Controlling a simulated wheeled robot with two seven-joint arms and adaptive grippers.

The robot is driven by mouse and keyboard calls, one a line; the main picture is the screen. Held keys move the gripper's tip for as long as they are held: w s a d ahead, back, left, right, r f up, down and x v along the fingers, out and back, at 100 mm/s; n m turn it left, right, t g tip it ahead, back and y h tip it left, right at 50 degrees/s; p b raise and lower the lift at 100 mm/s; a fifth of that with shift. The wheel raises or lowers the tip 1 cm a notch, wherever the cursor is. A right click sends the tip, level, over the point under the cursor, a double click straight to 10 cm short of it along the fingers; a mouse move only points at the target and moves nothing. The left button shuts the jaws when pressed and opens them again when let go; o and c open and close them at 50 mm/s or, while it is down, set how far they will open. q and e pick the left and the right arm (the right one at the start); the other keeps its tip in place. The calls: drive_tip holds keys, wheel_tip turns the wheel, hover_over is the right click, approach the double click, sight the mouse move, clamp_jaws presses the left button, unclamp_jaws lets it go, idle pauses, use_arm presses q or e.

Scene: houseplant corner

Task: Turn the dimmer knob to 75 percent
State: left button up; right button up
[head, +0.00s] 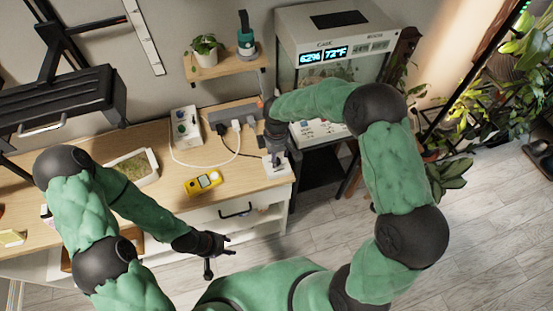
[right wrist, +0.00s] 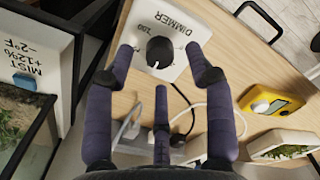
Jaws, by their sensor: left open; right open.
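The dimmer is a white plate (head: 283,170) at the right front corner of the wooden bench. In the right wrist view its black round knob (right wrist: 160,52) shows a small white mark on its lower edge, and the printed lettering is upside down. The knob's percentage cannot be read. My right gripper (right wrist: 160,62) is open, two fingers either side of the knob and the third below it in the picture, with no clear contact. In the head view my right gripper (head: 276,157) hides most of the knob. My left gripper (head: 217,252) is open and empty in front of the bench.
A terrarium cabinet with a lit display (head: 324,56) stands behind right. The drawer handle (head: 236,210) is below the bench top.

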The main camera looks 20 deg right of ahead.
drive_tip(key=shift+f, duration=1.2)
clamp_jaws()
drive_tip(key=shift+m, duration=0.3)
drive_tip(key=m+b, duration=0.2)
drive_tip(key=m, duration=0.3)
drive_tip(key=m+b, duration=0.1)
drive_tip(key=m, duration=0.5)
drive_tip(key=shift+b, duration=0.3)
